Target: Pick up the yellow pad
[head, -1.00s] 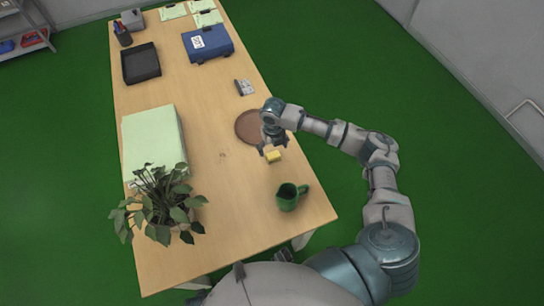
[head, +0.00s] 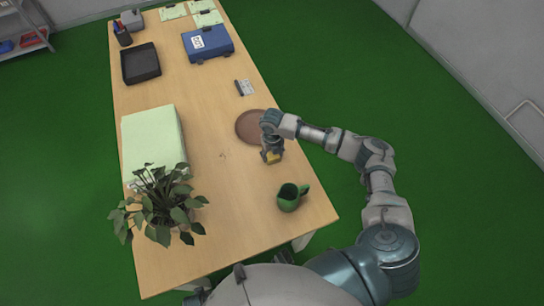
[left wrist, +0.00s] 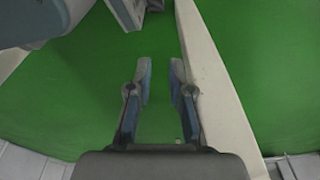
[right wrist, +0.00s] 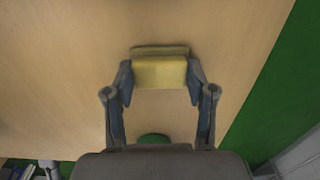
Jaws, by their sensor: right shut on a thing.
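The yellow pad (head: 273,157) is a small block at the right side of the wooden table, between the brown round plate and the green mug. My right gripper (head: 271,151) is over it and hides part of it in the head view. In the right wrist view the pad (right wrist: 160,71) lies between the two fingertips, and the right gripper (right wrist: 160,80) is shut on it. I cannot tell whether the pad is clear of the table. My left gripper (left wrist: 160,75) is open and empty, with green floor behind it; it is not clearly seen in the head view.
The green mug (head: 289,198) stands nearer to me, and the brown plate (head: 247,126) lies just beyond the gripper. A potted plant (head: 160,205) and a pale green stack (head: 153,137) are at left. A blue case (head: 208,43) and black tray (head: 140,64) are farther back.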

